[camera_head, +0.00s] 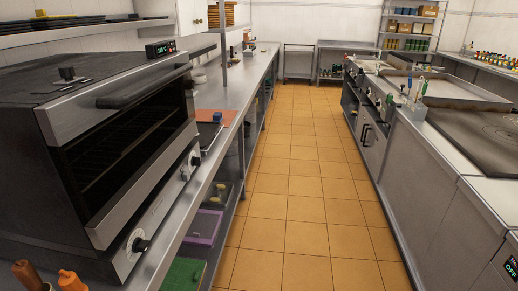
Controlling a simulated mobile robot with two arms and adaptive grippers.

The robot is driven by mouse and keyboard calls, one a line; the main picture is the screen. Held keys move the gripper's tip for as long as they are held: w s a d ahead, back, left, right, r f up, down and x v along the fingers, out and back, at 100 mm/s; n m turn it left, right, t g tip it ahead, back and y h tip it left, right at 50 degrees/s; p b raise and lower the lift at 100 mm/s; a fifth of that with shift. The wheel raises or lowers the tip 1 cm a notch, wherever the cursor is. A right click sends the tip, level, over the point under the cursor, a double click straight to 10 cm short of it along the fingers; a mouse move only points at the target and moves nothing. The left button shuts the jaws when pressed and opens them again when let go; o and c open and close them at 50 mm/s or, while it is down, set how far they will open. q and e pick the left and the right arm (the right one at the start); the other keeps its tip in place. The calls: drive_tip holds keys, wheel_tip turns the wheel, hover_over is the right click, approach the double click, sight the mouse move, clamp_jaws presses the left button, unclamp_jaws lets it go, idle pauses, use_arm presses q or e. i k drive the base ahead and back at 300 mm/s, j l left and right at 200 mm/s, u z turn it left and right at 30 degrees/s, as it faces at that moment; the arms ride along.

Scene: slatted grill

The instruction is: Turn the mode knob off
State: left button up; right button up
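A dark oven with a steel front (118,150) stands on the left counter, its glass door shut under a long black handle (140,88). Its slanted front panel carries a black knob (141,245) at the near end. Two more knobs, one (185,172) and another (195,161), sit at the far end. I cannot read any labels, so I cannot tell which is the mode knob or its setting. A small box with a lit green display (160,48) stands on the oven top. Neither of my grippers is in view.
A tiled floor aisle (300,195) runs clear between the left counter (236,92) and the right-hand units (410,190). A lit OFF display (511,268) shows at the lower right. Two orange-brown rounded objects, one (71,281) and another (27,275), are at the lower left.

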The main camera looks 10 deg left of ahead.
sight(195, 161)
drive_tip(key=i+l+z, duration=0.1)
drive_tip(key=i+z, duration=0.15)
drive_tip(key=i, duration=1.5)
drive_tip(key=i+l+u, duration=0.1)
drive_tip(key=i+u, duration=0.3)
drive_tip(key=i+l+u, duration=0.15)
drive_tip(key=i+u, duration=0.25)
drive_tip(key=i+l+u, duration=0.2)
drive_tip(key=u, duration=0.15)
drive_tip(key=i+l+u, duration=0.25)
drive_tip(key=l+u, duration=0.15)
